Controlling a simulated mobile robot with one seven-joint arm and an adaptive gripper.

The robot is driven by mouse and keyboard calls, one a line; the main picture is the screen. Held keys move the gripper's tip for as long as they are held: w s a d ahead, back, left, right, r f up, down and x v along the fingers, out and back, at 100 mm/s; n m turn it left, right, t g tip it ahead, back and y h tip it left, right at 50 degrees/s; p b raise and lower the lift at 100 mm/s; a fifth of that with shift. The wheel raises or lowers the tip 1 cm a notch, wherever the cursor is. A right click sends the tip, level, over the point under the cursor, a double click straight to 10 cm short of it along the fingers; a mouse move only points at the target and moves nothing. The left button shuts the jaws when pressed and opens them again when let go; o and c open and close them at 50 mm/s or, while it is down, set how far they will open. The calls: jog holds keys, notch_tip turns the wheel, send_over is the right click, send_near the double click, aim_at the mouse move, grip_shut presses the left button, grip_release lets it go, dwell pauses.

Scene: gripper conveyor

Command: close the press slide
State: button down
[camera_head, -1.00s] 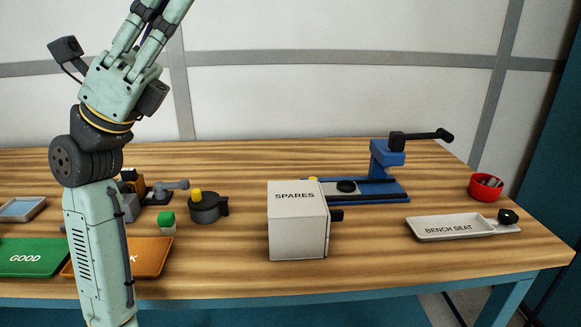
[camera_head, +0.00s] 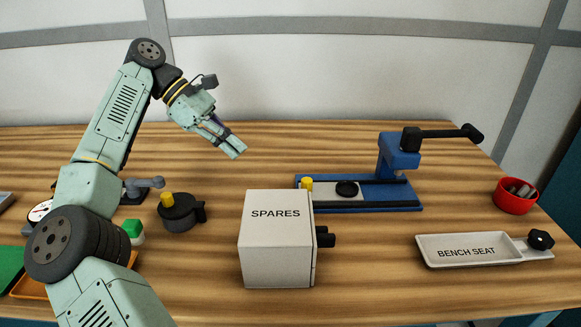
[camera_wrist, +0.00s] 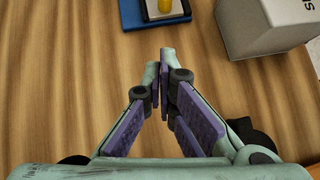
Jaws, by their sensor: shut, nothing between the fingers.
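The blue press (camera_head: 398,158) stands at the back right of the bench, with a black lever arm on top. Its slide (camera_head: 330,190) lies along the blue base and carries a black disc (camera_head: 346,189). The knob also shows at the top of the wrist view (camera_wrist: 187,6). My gripper (camera_head: 238,150) is shut and empty, above the bench to the left of the press, pointing down and right. In the wrist view its fingertips (camera_wrist: 166,53) are together, apart from the slide.
The white SPARES box (camera_head: 275,250) stands in front of the press's left end. A BENCH SEAT tray (camera_head: 450,264) and a red cup (camera_head: 515,197) are at right. A dark round fixture (camera_head: 178,214) stands left of the box. The bench behind the box's left is clear.

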aim_at(349, 187)
jog(key=x, duration=0.4)
jog(key=p+x, duration=0.1)
jog(key=x, duration=0.4)
jog(key=shift+s+r+p, duration=0.1)
jog(key=shift+s+p, duration=0.1)
jog(key=shift+p, duration=0.1)
jog(key=d, duration=0.1)
jog(key=d+p, duration=0.1)
jog(key=d, duration=0.1)
jog(key=shift+s+d, duration=0.3)
jog(key=shift+s+d+f, duration=0.1)
jog(key=shift+d+f, duration=0.2)
jog(key=shift+d, duration=0.15)
jog(key=shift+d+f, duration=0.1)
jog(key=shift+d, duration=0.2)
jog(key=d+b, duration=0.3)
jog(key=d, duration=0.7)
jog(key=shift+d+b, duration=0.4)
jog(key=shift+r, duration=0.25)
